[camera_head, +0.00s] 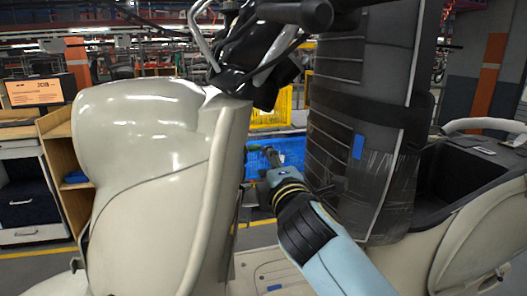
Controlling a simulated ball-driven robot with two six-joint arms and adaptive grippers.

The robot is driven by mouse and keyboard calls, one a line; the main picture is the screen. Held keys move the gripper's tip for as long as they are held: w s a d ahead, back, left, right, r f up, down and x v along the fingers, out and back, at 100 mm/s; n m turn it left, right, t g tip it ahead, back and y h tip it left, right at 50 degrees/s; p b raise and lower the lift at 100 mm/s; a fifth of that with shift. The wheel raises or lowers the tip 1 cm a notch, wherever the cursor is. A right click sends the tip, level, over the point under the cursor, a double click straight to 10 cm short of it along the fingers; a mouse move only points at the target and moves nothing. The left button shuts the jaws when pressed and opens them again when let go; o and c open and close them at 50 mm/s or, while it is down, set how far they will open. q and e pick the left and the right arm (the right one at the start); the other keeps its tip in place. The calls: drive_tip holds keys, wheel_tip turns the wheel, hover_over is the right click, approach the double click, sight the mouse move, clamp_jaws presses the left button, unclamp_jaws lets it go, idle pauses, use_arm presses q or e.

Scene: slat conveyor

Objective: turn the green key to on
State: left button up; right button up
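A small green piece, which looks like the green key (252,147), shows at the inner edge of the cream scooter's front shield (150,135). My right arm comes in from the lower right, and my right gripper (263,153) is at the green piece, touching it or very close. The fingers are small and seen from behind, so I cannot tell whether they are shut on it. The key's slot and its on and off marks are hidden or too small to make out. My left gripper is not in view.
Black handlebars with cables (262,45) are above the shield. A tall dark wrapped seat or pad (345,110) stands close to the right of my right arm. An open dark compartment (465,170) is at the right. Blue and yellow crates (285,150) stand behind.

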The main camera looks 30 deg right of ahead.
sight(260, 146)
drive_tip(key=shift+p+x, duration=0.4)
drive_tip(key=shift+x, duration=4.8)
drive_tip(key=shift+r, duration=0.15)
drive_tip(key=shift+c, duration=1.6)
clamp_jaws()
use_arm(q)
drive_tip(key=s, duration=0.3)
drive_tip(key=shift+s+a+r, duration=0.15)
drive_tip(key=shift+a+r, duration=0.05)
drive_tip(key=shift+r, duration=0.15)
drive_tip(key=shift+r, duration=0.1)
